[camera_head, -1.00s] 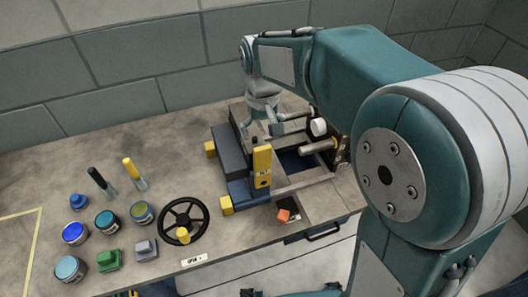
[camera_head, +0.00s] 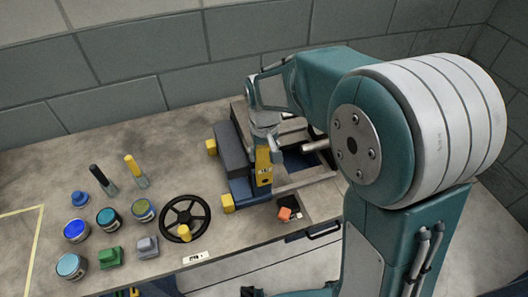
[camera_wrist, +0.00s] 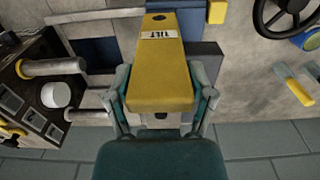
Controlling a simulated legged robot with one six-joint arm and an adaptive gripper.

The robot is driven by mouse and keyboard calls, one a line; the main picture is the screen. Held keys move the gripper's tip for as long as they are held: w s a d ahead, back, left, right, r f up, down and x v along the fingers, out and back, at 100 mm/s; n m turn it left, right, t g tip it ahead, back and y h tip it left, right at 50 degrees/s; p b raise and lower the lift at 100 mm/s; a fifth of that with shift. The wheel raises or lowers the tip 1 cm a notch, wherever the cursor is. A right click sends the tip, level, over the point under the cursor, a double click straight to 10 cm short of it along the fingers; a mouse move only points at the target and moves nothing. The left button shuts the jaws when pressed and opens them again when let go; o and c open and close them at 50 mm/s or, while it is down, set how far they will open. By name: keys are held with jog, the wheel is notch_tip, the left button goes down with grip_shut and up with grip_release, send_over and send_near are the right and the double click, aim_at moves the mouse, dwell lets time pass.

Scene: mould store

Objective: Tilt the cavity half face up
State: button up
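The yellow lever labelled TILT (camera_wrist: 160,60) stands at the near side of the mould rig, upright in the head view (camera_head: 263,172). In the wrist view my gripper (camera_wrist: 161,88) has its fingers apart, one on each side of the lever; I cannot tell whether they touch it. In the head view my wrist hides the lever's upper part. A dark grey block (camera_head: 230,146) on the rig's left appears to be the cavity half; its cavity face is not visible. A plate with guide pins (camera_wrist: 52,68) and a white round part (camera_wrist: 56,94) shows on the rig's other side.
A black handwheel (camera_head: 166,212) with a yellow knob lies left of the rig. An orange piece (camera_head: 284,213) sits near the front edge. The block wall closes the back.

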jog(key=shift+c, duration=1.2)
